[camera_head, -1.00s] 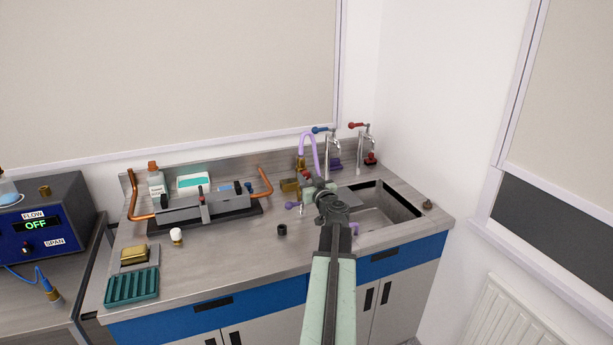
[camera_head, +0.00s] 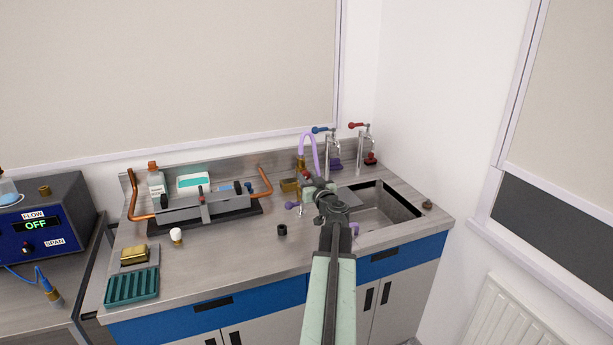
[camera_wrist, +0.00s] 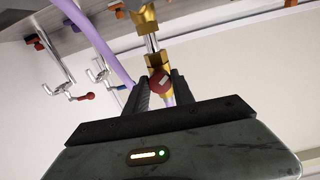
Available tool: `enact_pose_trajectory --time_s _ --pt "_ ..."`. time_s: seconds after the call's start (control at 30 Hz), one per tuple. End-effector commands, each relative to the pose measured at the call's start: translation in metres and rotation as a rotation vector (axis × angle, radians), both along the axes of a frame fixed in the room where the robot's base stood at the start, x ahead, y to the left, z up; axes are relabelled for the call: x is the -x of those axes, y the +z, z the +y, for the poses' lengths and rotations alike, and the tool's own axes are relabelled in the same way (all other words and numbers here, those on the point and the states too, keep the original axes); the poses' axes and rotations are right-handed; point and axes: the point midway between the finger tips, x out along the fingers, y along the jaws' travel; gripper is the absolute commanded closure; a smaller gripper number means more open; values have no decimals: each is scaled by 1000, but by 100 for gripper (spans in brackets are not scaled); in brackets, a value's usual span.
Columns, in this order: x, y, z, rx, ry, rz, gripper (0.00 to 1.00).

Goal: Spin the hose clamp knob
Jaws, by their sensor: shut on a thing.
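The hose clamp knob is a red knob (camera_wrist: 158,81) in the wrist view, on a brass fitting (camera_wrist: 157,62) with a purple hose beside it. My gripper (camera_wrist: 159,88) is shut on the red knob, one dark jaw on each side of it. In the head view the red knob (camera_head: 306,174) is a small spot just past the end of my arm. The purple hose (camera_head: 309,136) arches above the brass fitting (camera_head: 300,165) and also crosses the wrist view (camera_wrist: 95,40). My gripper and arm partly hide the lower fitting.
The sink basin (camera_head: 385,208) lies right of my arm, with a blue-handled tap (camera_head: 326,150) and a red-handled tap (camera_head: 363,148) behind. A grey burner rig with a copper pipe (camera_head: 140,216) stands left. A black cap (camera_head: 281,230) lies on the counter.

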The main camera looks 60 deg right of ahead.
Motion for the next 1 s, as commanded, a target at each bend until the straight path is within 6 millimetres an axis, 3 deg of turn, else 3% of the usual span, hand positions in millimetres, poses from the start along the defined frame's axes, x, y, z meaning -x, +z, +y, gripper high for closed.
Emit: enact_pose_trajectory --time_s 0.3,0.7,0.73,0.83,0.87,1.0 --pt "-2 0 2 -466 5 -341 100" --pt "-2 0 2 -565 5 -414 100" --pt "-2 0 2 -583 5 -428 68" --pt "-2 0 2 -578 5 -424 40" --pt "-1 0 2 -578 4 -425 34" --pt "-1 0 1 -578 3 -425 34"
